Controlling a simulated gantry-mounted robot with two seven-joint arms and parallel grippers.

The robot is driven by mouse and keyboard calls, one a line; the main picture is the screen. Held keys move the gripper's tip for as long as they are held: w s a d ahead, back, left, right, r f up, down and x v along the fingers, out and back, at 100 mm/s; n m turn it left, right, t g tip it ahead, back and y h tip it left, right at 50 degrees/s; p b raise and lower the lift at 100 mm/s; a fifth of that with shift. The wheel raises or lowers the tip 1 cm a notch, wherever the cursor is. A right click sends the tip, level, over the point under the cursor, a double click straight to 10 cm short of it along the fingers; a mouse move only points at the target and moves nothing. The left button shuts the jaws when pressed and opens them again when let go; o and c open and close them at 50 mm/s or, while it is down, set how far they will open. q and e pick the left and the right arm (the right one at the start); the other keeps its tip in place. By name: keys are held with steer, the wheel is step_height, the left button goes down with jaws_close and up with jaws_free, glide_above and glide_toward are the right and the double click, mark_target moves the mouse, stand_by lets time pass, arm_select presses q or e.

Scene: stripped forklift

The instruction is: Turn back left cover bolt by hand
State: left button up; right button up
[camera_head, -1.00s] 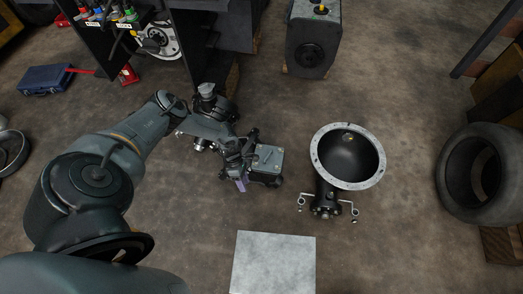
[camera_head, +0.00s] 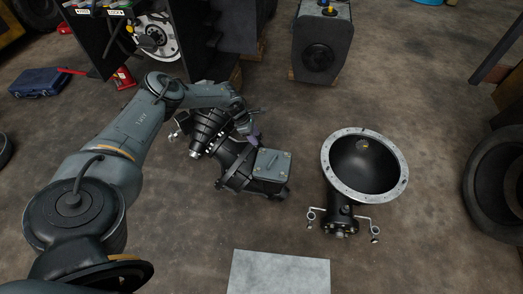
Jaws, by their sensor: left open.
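A grey square cover plate (camera_head: 272,164) sits on top of a black gearbox-like housing (camera_head: 238,172) on the floor, near the middle of the head view. Small bolts show faintly at the cover's corners, too small to make out well. My left gripper (camera_head: 252,136) is open, behind and slightly left of the cover, near its back left corner. I cannot tell how high it is above that corner. The ribbed part of the housing (camera_head: 206,130) lies partly under my left forearm. My right gripper is not in view.
A black bowl-shaped housing with a pale rim (camera_head: 333,184) stands to the right. A light grey plate (camera_head: 280,272) lies at the front. A dark block (camera_head: 322,50) stands at the back, and a tyre (camera_head: 491,190) at the right. Bare floor lies between.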

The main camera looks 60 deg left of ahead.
mark_target(263, 150)
arm_select(q)
steer(key=b+x, duration=0.4)
steer(key=x, duration=0.3)
steer(key=shift+s+f+b, duration=0.1)
steer(key=shift+s+b, duration=0.1)
steer(key=shift+b, duration=0.1)
steer(key=shift+b+x, duration=0.55)
steer(key=shift+x, duration=0.3)
steer(key=shift+d, duration=0.1)
jaws_close()
